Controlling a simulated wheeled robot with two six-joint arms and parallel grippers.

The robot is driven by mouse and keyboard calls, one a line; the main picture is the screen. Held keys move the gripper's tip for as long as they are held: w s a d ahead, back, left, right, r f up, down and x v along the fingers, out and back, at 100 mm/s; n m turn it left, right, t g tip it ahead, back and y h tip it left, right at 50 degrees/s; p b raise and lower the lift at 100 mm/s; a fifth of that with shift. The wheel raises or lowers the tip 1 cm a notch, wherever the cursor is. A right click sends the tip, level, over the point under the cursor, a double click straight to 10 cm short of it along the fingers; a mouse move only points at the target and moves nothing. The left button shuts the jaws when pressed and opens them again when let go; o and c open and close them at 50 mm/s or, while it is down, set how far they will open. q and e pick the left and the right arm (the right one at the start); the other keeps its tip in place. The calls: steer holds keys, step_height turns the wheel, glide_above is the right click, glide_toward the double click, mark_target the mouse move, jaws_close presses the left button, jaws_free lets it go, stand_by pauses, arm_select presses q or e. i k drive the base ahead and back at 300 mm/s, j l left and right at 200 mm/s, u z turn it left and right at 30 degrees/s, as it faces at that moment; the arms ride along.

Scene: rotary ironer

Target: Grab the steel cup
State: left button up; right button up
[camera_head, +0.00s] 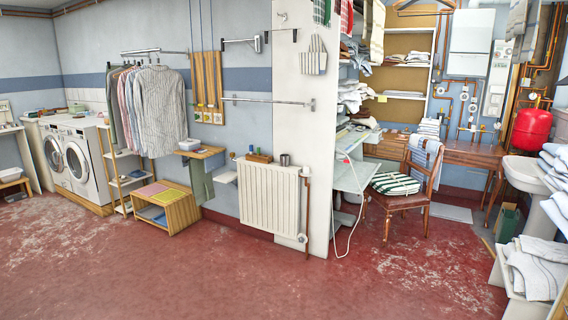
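A small grey metal cup (285,160), which looks like the steel cup, stands upright on the ledge above the white radiator, near its right end. It is small and far off in the head view. Neither of my grippers shows in this view, and nothing is touching the cup.
The white radiator (269,197) is on the wall below the cup. A small wooden box (259,157) sits left of the cup. A white partition (316,130) stands just right. A wooden bench (166,205) is left. The red floor (230,275) in front is clear.

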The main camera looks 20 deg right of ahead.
mark_target(284, 160)
steer(key=i+l+z, duration=0.95)
steer(key=i, duration=0.3)
steer(key=i+z, duration=0.25)
steer(key=i, duration=0.55)
steer(key=i+z, duration=0.25)
steer(key=i, duration=1.35)
steer(key=i+l+u, duration=0.15)
steer(key=i, duration=0.7)
